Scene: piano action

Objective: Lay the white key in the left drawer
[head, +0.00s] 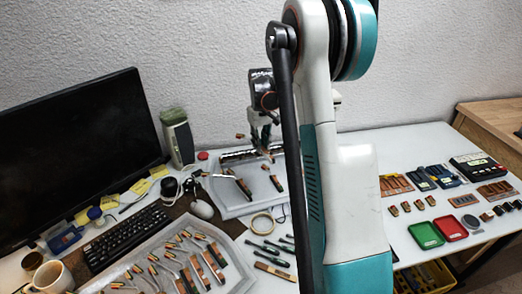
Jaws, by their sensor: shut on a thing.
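My gripper (264,142) is up at the back of the table, above a pale tray (233,206). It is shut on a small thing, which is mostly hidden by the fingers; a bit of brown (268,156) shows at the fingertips. I cannot tell whether this is the white key. No white key can be made out clearly elsewhere. No left drawer can be made out; a yellow container (437,277) shows below the table edge at lower right, partly behind my arm.
Slim wood-and-metal parts lie in the back tray and in a larger front tray (232,284). A green tray (426,235) and a red tray (451,228) lie at right. My arm hides the middle.

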